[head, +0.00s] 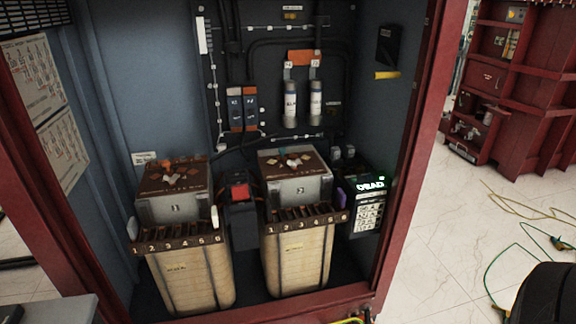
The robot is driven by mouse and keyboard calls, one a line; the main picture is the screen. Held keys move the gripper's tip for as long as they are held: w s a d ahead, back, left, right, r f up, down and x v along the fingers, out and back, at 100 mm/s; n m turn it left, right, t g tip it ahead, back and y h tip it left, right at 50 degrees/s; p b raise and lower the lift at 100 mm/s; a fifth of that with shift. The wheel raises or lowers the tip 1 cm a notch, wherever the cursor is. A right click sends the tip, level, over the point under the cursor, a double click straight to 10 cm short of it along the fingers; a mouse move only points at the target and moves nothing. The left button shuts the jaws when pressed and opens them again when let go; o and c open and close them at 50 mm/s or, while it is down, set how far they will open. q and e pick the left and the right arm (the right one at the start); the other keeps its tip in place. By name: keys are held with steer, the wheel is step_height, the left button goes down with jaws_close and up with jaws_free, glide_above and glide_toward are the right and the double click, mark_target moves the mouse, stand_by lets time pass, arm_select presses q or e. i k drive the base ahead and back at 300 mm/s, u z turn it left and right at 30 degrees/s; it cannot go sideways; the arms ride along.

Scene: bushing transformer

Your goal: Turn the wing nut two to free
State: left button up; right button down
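Two box-shaped transformer units stand side by side in an open cabinet. The left unit (173,208) and the right unit (298,188) each have a brown top. Small orange and pale pieces lie on the left top (176,166) and the right top (293,160); they may be wing nuts, but they are too small to tell. A brown numbered strip (178,242) with several slots fronts the left unit, and a similar strip (305,222) fronts the right one. I cannot tell which piece is wing nut two. Neither of my grippers is in view.
The cabinet's red frame (412,130) bounds the opening. A dark block with a red top (240,191) stands between the units. A lit keypad device (369,205) is at right. Two cylinders (316,103) are on the back wall. Cables (530,213) lie on the pale floor.

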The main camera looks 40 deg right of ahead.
mark_target(293, 164)
steer(key=u, duration=0.15)
steer(key=k, duration=0.4)
steer(key=z, duration=1)
steer(key=i, duration=1.25)
